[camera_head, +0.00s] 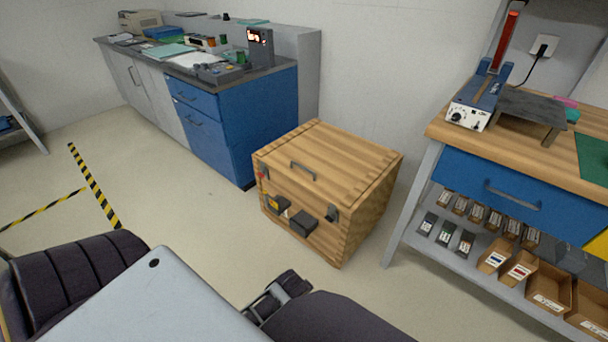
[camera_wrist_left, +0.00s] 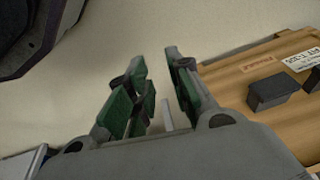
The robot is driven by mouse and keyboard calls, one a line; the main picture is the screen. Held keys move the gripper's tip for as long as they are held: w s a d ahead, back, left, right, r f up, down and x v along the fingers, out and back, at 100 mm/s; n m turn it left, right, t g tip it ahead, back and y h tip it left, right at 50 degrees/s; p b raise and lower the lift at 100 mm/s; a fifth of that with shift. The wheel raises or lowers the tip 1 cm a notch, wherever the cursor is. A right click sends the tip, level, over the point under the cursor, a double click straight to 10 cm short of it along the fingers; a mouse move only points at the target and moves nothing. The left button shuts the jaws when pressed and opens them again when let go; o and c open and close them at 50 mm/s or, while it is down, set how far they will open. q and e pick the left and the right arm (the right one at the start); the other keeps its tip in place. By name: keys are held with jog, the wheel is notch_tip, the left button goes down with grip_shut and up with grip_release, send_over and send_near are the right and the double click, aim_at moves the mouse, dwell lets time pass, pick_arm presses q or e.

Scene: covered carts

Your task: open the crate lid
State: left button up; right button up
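The wooden crate (camera_head: 365,205) stands on the floor in the middle of the head view. Its lid (camera_head: 330,150) lies flat and closed, with a dark bar handle (camera_head: 303,170) near the front edge. Two black blocks (camera_head: 303,223) and dark corner fittings are on its front. The left wrist view shows the crate's front (camera_wrist_left: 235,85), a black block (camera_wrist_left: 272,90) and labels. My left gripper (camera_wrist_left: 160,80) is open and empty over floor beside the crate, not touching it. A dark gripper-like part (camera_head: 275,297) shows at an arm from the lower right; its fingers are unclear.
A blue cabinet (camera_head: 240,115) with a cluttered counter stands behind left. A workbench (camera_head: 520,180) with a shelf of small boxes (camera_head: 520,270) stands close on the right.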

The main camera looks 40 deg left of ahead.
jog(key=a+r+t+y+b, duration=0.1)
jog(key=a+r+b, duration=0.2)
jog(key=r+b, duration=0.3)
pick_arm(q)
jog(key=w+a+r+m+t+y, duration=0.3)
jog(key=w+a+r, duration=0.2)
jog(key=w, duration=0.5)
jog(key=w+a+r+m+t+y+b, duration=0.1)
jog(key=w+a+r+m+t+y, duration=0.2)
jog(key=w+a+r, duration=0.3)
jog(key=w+a+r+m+t+y, duration=0.3)
jog(key=w+a+r, duration=0.3)
jog(key=w, duration=0.9)
jog(key=a+y, duration=0.1)
jog(key=a, duration=0.2)
jog(key=shift+w+a+t, duration=0.2)
jog(key=shift+w+t, duration=0.05)
jog(key=shift+t, duration=0.05)
pick_arm(e)
jog(key=s+a+f+t+y, duration=0.1)
jog(key=a+f+t+y, duration=0.1)
jog(key=a+f, duration=0.3)
jog(key=shift+s+a+m+y, duration=0.3)
jog(key=shift+a+y, duration=0.1)
jog(key=shift+a, duration=0.45)
pick_arm(q)
jog(key=shift+b, duration=0.3)
pick_arm(e)
jog(key=shift+w, duration=0.1)
